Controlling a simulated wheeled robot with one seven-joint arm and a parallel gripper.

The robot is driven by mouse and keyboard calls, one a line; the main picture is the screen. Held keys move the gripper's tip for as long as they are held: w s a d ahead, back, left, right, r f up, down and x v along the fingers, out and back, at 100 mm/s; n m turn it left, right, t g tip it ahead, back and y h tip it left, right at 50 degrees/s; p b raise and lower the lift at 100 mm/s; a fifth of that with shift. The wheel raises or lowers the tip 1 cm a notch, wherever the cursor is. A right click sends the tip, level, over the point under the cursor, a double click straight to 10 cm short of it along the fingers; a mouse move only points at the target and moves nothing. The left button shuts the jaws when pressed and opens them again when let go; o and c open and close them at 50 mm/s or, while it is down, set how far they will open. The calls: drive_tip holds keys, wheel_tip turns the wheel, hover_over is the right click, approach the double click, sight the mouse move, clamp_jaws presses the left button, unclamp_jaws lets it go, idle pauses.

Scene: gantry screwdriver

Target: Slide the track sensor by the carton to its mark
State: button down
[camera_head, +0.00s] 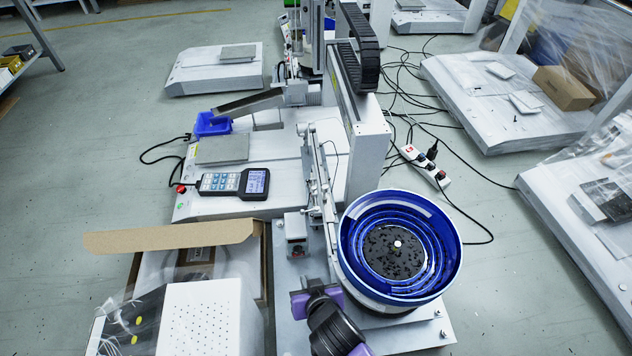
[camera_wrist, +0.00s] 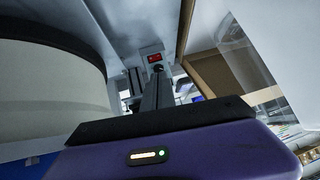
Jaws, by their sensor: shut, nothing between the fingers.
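The track sensor by the carton appears to be the small pale block (camera_head: 295,225) standing on the base plate, right of the open carton (camera_head: 170,238). In the wrist view a pale block with a red face (camera_wrist: 154,57) appears to be the same sensor, ahead of my gripper. My purple and black gripper (camera_head: 317,286) is shut and empty, in front of the sensor and apart from it in the head view. Its purple housing fills the bottom of the wrist view, and its fingertips are hard to make out. I cannot make out the mark.
The blue bowl feeder (camera_head: 440,240) stands close on the right of my gripper; its pale wall (camera_wrist: 50,95) fills the left of the wrist view. A white perforated box (camera_head: 210,315) stands on the left. A handheld controller (camera_head: 235,183) lies on the bench farther back.

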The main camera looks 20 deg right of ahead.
drive_tip(key=w+a+r+g+p, duration=0.1)
drive_tip(key=w+r, duration=0.1)
drive_tip(key=w, duration=0.3)
drive_tip(key=w+a+r, duration=0.2)
drive_tip(key=w+r, duration=0.1)
drive_tip(key=w, duration=0.3)
wheel_tip(320, 180, up, 14)
drive_tip(key=n+g+p, duration=0.1)
drive_tip(key=g+p, duration=0.2)
drive_tip(key=g, duration=0.1)
hover_over(314, 191)
drive_tip(key=w, duration=0.2)
wheel_tip(314, 191, down, 10)
drive_tip(key=b, duration=0.7)
drive_tip(key=shift+s+r+b, duration=0.15)
drive_tip(key=shift+b, duration=0.2)
drive_tip(key=shift+r, duration=0.1)
